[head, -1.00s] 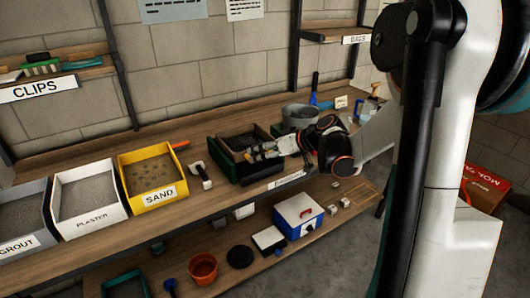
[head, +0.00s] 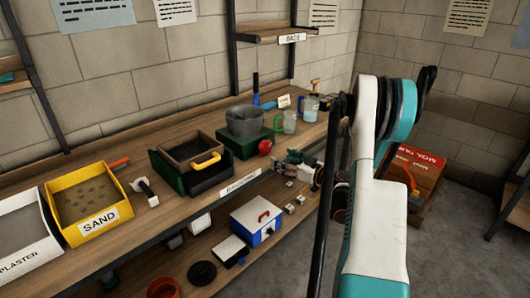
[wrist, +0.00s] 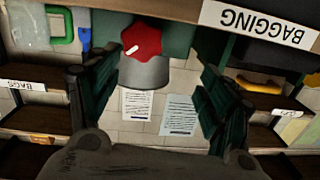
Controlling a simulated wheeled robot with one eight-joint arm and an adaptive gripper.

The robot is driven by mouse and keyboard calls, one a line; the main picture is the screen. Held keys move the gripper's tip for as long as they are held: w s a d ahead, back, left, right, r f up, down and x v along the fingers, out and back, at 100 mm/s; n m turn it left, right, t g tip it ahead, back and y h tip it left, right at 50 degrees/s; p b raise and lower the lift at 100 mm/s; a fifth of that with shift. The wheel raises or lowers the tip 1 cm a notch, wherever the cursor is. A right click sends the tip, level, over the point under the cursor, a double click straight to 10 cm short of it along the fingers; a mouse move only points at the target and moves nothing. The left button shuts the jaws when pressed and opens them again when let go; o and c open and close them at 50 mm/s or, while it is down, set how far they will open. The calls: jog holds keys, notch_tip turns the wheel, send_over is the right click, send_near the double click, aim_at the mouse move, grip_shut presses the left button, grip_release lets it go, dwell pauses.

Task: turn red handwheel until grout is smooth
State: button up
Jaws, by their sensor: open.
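The red handwheel (head: 265,147) is on the front right of the green block (head: 243,142) under a grey bucket (head: 246,122). The bucket's contents cannot be made out. In the wrist view, which is upside down, the red wheel (wrist: 141,40) has a small white mark and shows between my fingers, with the grey bucket (wrist: 145,74) below it in the picture. My gripper (wrist: 157,70) is open and empty, with one finger on each side of the wheel. In the head view my gripper (head: 290,166) is just right of the wheel, apart from it.
A dark tray with a yellow handle (head: 208,160) is left of the green block. Green and blue jugs (head: 311,108) stand to the right. The BAGGING sign (head: 243,182) is on the bench's front edge. A blue-and-white box (head: 256,221) stands on the lower shelf.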

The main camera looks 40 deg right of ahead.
aim_at(268, 149)
jog(key=shift+t+h, duration=0.4)
jog(key=shift+h, duration=0.1)
jog(key=w+b, duration=0.1)
jog(key=w, duration=0.3)
jog(key=w+d+f+b, duration=0.1)
jog(key=w, duration=0.3)
jog(key=w+b, duration=0.2)
jog(key=w, duration=0.2)
jog(key=shift+d+f, duration=0.15)
jog(key=shift+d, duration=0.1)
jog(key=c, duration=1.1)
